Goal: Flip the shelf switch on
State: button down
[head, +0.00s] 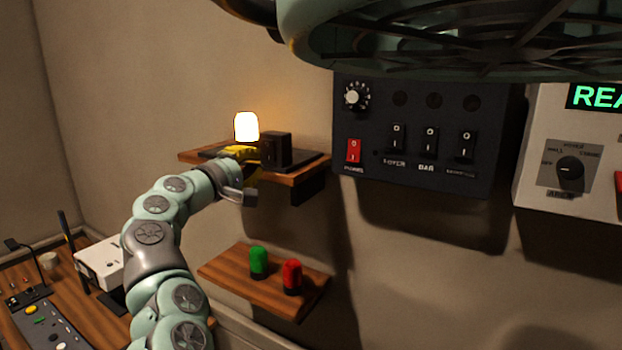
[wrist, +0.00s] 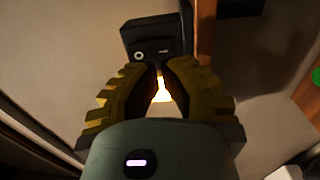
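A small wooden wall shelf (head: 310,172) holds a lit lamp (head: 246,127) and a black switch box (head: 276,149). My gripper (head: 242,153) is at the shelf's front left, close to the box. In the wrist view the yellow fingertips (wrist: 161,70) come together and hold nothing. The black box (wrist: 147,30) is just beyond them, with a pale ring mark and a small pale mark on its face. I cannot tell whether the fingertips touch it. Lamp glow (wrist: 161,92) shows between the fingers. The rocker's position is unclear.
A dark wall panel (head: 430,210) right of the shelf has a knob, a red rocker and several black switches. A lower shelf (head: 235,277) holds a green button (head: 259,263) and a red one (head: 292,277). A desk (head: 85,315) with equipment is at lower left.

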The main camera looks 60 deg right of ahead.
jog(key=a+b, duration=0.5)
jog(key=a, duration=0.5)
jog(key=shift+s+r+b, duration=0.25)
jog(key=shift+b, duration=0.15)
jog(key=shift+a, duration=0.1)
